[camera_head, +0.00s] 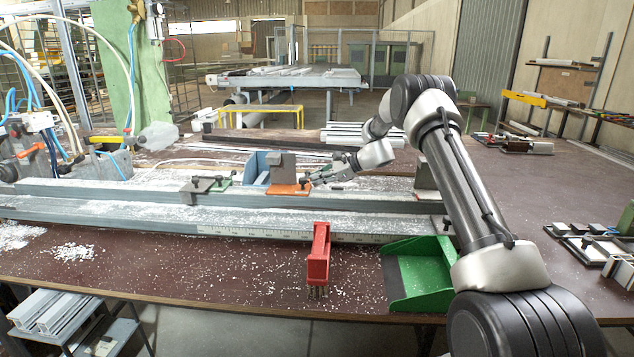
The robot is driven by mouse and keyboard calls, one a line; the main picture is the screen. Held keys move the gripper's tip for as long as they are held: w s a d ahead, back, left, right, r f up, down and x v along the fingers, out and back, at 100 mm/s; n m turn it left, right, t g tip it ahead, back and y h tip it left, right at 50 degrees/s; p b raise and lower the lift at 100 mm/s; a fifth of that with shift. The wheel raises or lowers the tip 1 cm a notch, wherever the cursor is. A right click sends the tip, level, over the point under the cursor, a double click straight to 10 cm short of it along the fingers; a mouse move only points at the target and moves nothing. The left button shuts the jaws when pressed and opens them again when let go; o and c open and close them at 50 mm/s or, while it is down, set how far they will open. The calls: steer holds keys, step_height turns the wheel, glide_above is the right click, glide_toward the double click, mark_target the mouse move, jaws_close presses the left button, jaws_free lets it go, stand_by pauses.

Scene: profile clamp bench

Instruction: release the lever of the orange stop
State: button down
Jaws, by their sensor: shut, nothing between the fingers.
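The orange stop (289,189) is an orange plate on the grey rail, with a grey block standing behind it. A small dark lever or knob (304,182) shows at its right end, and its exact position is too small to tell. My gripper (317,180) is shut and empty, just right of the orange stop, with its fingertips pointing left toward that end. I cannot tell whether the fingertips touch the lever.
A red-handled brush (319,255) and a green dustpan (420,272) are at the table's front edge. White chips litter the rail and table. A blue block (256,166) stands behind the rail.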

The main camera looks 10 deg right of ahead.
steer(key=shift+s+a+r+n+t, duration=0.1)
steer(key=shift+s+r+n+t, duration=0.1)
steer(key=shift+r+n+t, duration=0.85)
steer(key=shift+s+a+r+n+t, duration=0.15)
steer(key=shift+r+n+t, duration=0.35)
steer(key=shift+r, duration=0.95)
steer(key=shift+s+d+r, duration=0.1)
step_height(320, 180, up, 10)
